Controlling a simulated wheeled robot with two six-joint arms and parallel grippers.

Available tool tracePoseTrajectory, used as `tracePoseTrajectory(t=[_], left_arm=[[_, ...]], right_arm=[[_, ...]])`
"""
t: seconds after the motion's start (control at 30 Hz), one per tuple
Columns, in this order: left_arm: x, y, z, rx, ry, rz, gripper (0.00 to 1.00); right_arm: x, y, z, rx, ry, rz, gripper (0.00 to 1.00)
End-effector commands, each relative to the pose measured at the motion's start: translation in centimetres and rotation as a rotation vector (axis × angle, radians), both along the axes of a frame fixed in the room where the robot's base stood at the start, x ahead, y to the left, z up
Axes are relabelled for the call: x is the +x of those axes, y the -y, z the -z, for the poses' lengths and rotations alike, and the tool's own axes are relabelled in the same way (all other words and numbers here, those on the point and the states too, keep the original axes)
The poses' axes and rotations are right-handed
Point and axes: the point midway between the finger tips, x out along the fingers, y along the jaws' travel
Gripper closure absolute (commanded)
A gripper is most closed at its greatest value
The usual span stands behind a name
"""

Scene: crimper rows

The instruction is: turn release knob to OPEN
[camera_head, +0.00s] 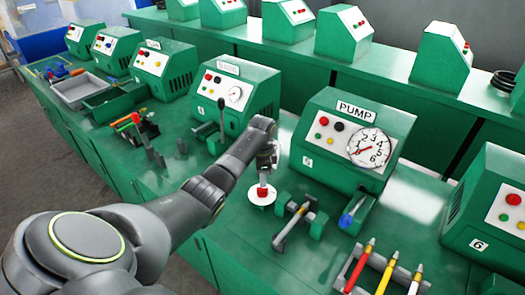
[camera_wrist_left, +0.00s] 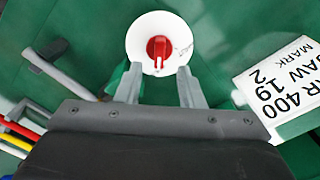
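The release knob (camera_head: 262,191) is red and sits on a round white plate (camera_head: 262,199) on the green bench. In the left wrist view the knob (camera_wrist_left: 159,48) has a raised bar that runs up and down the picture, and the white plate (camera_wrist_left: 140,24) has small marks at its right that I cannot read. My left gripper (camera_head: 266,167) is just above the knob. In the left wrist view its two fingers (camera_wrist_left: 157,76) are apart, with nothing between them; the knob lies beyond the tips, roughly centred. My right gripper is not in view.
A PUMP box (camera_head: 335,130) with a round gauge (camera_head: 369,148) stands behind. A crimper-like tool (camera_head: 300,215) and a blue-tipped lever (camera_head: 350,214) are to the right; a rack of coloured pens (camera_head: 385,270) is nearer. A white label plate (camera_wrist_left: 280,85) is beside the knob.

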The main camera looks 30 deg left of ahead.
Motion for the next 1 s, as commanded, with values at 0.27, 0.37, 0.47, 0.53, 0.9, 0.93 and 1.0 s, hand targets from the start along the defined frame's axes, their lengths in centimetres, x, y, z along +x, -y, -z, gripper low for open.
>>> tracePoseTrajectory(t=[0.27,0.37,0.47,0.53,0.9,0.93,1.0], left_arm=[[0.1,0.0,-6.5,0.002,0.004,0.002,0.65],[0.1,0.0,-8.6,0.002,0.004,0.001,0.65],[0.1,0.0,-10.3,0.001,0.003,0.002,0.65],[0.0,0.0,-11.1,0.001,0.002,0.001,0.65],[0.0,0.0,-12.1,0.0,0.0,0.001,0.65],[0.0,0.0,-12.1,0.0,0.0,0.001,0.65],[0.0,0.0,-12.1,0.0,0.0,0.001,0.65]], right_arm=[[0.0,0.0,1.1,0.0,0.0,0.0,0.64],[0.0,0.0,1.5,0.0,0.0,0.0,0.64],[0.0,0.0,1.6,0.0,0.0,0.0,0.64],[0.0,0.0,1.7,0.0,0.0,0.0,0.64],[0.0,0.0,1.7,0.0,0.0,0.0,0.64],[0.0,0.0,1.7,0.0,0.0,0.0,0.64],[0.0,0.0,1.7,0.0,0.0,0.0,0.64]])
